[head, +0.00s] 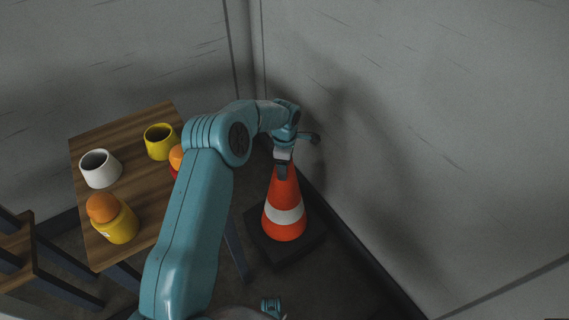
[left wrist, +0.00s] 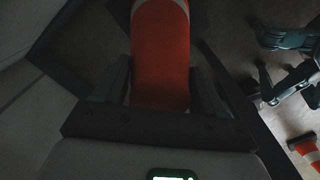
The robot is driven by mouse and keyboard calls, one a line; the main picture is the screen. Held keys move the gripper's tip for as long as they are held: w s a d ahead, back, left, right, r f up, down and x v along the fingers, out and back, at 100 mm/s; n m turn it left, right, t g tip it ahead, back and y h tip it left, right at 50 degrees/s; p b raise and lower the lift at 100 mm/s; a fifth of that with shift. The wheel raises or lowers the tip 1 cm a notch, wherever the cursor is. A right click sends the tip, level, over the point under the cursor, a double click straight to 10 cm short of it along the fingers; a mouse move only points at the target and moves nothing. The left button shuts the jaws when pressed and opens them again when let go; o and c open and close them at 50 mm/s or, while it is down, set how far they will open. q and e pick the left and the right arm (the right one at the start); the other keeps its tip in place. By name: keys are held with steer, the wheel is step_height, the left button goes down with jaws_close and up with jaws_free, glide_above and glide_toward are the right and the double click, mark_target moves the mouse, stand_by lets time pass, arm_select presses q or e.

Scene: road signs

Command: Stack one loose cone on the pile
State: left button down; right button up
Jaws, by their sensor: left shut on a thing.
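An orange cone (head: 284,222) with a white band and a dark square base stands upright in the corner by the wall. My left gripper (head: 283,168) is above it, with its fingers shut on the cone's top. In the left wrist view the orange cone (left wrist: 160,60) fills the space between the two fingers. I cannot tell whether it is a single cone or sits on others. Part of another orange-and-white cone (left wrist: 306,150) shows at the lower right of the left wrist view.
Grey walls (head: 430,130) close in behind and to the right of the cone.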

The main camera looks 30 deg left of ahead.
stand_by(0.5)
arm_select(q)
jaws_free()
steer(key=shift+f, duration=0.15)
step_height(320, 180, up, 31)
steer(key=p, duration=2)
steer(key=shift+p, duration=0.4)
